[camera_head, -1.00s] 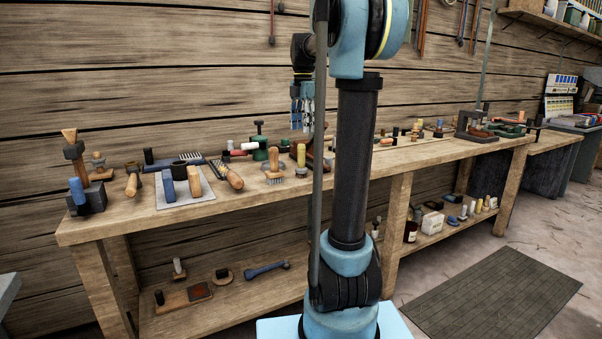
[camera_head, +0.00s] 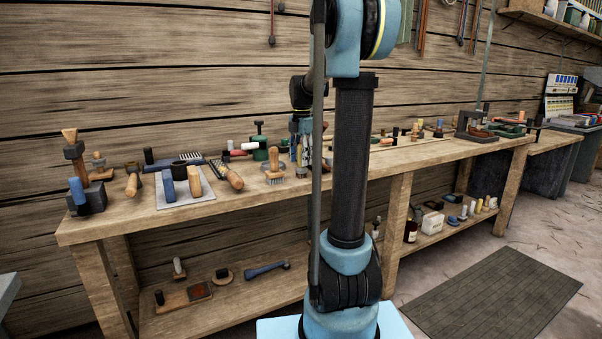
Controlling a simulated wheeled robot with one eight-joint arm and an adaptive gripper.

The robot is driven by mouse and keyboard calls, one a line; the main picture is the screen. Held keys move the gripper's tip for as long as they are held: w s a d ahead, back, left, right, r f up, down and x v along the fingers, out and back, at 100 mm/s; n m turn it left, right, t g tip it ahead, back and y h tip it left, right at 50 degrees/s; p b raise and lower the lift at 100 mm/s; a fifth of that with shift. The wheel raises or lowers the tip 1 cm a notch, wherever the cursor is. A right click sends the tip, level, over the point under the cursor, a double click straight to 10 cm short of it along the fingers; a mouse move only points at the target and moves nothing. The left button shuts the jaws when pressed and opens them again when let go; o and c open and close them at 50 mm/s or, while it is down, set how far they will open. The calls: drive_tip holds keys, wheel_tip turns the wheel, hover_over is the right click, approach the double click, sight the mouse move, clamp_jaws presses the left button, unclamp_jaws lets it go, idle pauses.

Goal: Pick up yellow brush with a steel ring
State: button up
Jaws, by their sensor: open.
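The yellow brush (camera_head: 300,154) stands upright on the workbench (camera_head: 262,208), just left of my arm's dark column. Only a little of its yellow handle shows between my fingers; its steel ring and base cannot be made out. My gripper (camera_head: 301,158) points down over the brush with its fingers open, one to each side of the handle as far as I can see. I cannot tell whether the fingers touch it.
A brush with a tan handle (camera_head: 274,160) stands close to the left. A green stamp-like tool (camera_head: 259,142) is behind it. Several handled tools crowd the bench further left. My arm hides the bench just right of the gripper.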

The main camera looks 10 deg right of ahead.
drive_tip(key=shift+f, duration=0.65)
drive_tip(key=shift+c, duration=0.6)
clamp_jaws()
wheel_tip(320, 180, up, 10)
drive_tip(key=shift+r, duration=0.1)
